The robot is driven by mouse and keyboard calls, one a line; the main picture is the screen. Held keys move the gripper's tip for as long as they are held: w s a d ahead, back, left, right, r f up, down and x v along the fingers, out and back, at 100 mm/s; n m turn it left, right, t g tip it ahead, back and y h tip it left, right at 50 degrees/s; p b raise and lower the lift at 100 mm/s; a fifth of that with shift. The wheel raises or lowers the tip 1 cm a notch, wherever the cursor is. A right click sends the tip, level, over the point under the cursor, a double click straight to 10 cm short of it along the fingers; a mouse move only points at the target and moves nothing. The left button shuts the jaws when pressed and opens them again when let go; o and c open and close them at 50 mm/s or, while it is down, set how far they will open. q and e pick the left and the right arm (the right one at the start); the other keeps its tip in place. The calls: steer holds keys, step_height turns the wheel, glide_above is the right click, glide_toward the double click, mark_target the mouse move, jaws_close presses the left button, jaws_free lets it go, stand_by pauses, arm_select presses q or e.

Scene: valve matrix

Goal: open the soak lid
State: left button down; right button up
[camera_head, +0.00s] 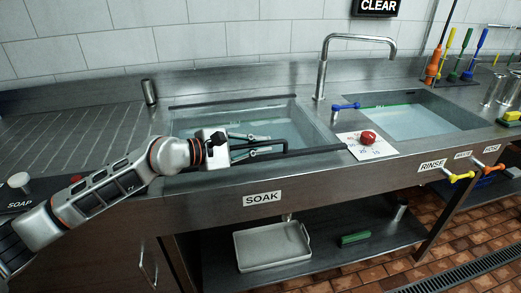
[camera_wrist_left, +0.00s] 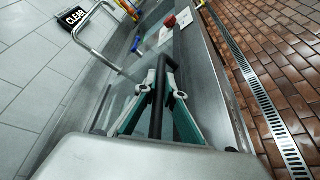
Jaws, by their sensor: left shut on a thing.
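The soak lid (camera_head: 215,120) looks like a clear panel over the left basin, above the SOAK label (camera_head: 262,198). A dark bar (camera_head: 318,150) runs along its front edge and also shows in the wrist view (camera_wrist_left: 158,95). My left gripper (camera_head: 262,146) comes in from the left at the basin's front edge. Its two teal fingers, seen in the wrist view (camera_wrist_left: 160,92), are shut around the dark bar. The lid looks about flat over the basin; I cannot tell whether it is raised slightly. My right gripper is not in view.
A curved faucet (camera_head: 322,70) stands behind the basins. A white card (camera_head: 362,148) with a red knob (camera_head: 367,137) lies right of the bar. A blue handle (camera_head: 346,106) is by the right basin. A metal cup (camera_head: 149,92) stands behind left.

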arm_select(q)
steer(key=w+a+r+n+g+p, duration=0.1)
steer(key=w+r, duration=0.4)
steer(key=r, duration=0.6)
steer(key=w+a+r+n+g+p, duration=0.1)
steer(key=w+r, duration=0.4)
steer(key=r, duration=0.7)
steer(key=shift+a+n+p, duration=0.35)
steer(key=shift+a+n, duration=0.3)
steer(key=shift+n, duration=0.25)
